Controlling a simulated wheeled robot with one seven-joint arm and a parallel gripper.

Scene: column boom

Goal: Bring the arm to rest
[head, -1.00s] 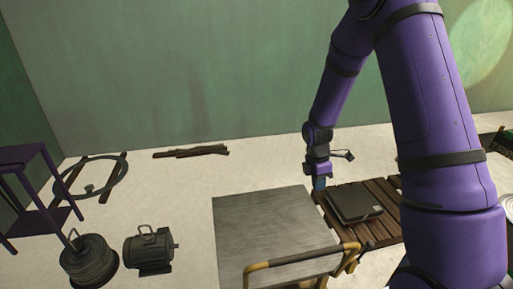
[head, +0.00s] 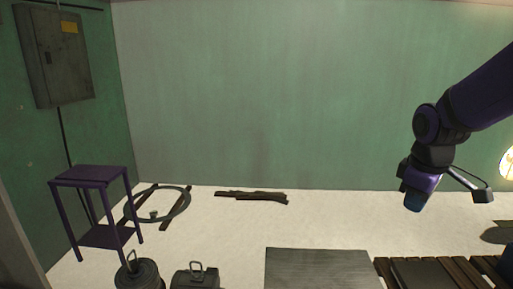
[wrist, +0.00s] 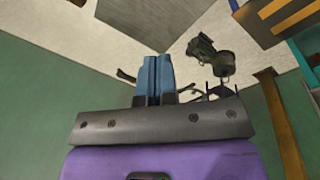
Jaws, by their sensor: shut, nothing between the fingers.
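My purple arm (head: 480,95) reaches in from the right side of the head view. My gripper (head: 413,203) hangs at its end, pointing down, in the air in front of the green wall. In the wrist view its two blue fingers (wrist: 154,78) lie side by side, shut, with nothing between them. No object touches the gripper.
A grey flat surface (head: 318,270) and a wooden slatted pallet (head: 453,268) bearing a dark flat case (head: 420,272) are at the bottom.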

